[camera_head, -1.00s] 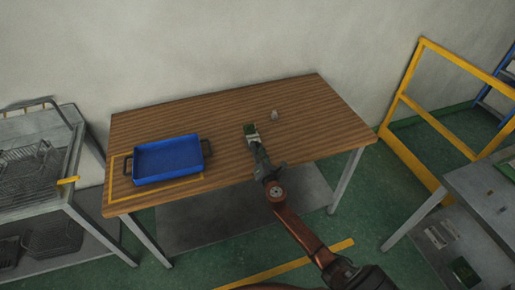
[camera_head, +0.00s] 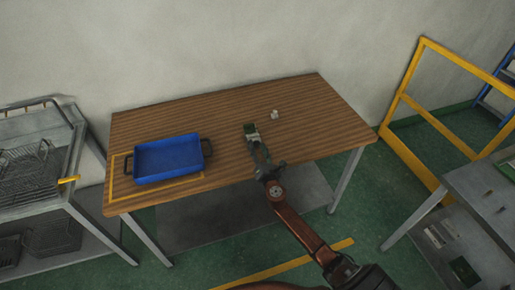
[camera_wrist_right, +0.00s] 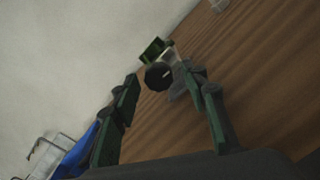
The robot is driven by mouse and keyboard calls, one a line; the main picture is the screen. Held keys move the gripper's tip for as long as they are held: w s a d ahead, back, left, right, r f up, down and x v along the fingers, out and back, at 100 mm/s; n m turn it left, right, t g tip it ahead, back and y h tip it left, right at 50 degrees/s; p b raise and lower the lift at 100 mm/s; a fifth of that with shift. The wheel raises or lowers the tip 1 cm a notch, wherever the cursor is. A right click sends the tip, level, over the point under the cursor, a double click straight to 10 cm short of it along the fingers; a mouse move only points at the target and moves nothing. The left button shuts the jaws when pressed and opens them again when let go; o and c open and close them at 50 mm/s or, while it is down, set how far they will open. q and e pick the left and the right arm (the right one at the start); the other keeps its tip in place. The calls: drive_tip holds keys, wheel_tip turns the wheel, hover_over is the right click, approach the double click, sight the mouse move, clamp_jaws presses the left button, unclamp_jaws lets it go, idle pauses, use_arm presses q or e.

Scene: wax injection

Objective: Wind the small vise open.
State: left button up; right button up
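In the right wrist view the green part of the vise (camera_wrist_right: 152,50) shows beyond a round dark knob (camera_wrist_right: 158,76) facing me. My right gripper (camera_head: 258,146) is just in front of the vise in the head view. In the wrist view its two fingers (camera_wrist_right: 162,80) are apart, with the knob between or just beyond their tips. I cannot tell whether they touch it. My left gripper is not in view.
A small whitish object (camera_head: 275,114) stands behind and right of the vise. A blue tray (camera_head: 168,178) with dark handles lies at the left of the table. A rack with wire baskets (camera_head: 30,170) is further left. A yellow frame (camera_head: 400,95) stands at the right.

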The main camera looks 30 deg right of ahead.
drive_tip(key=v, duration=1.2)
drive_tip(key=shift+s, duration=0.1)
idle(0.4)
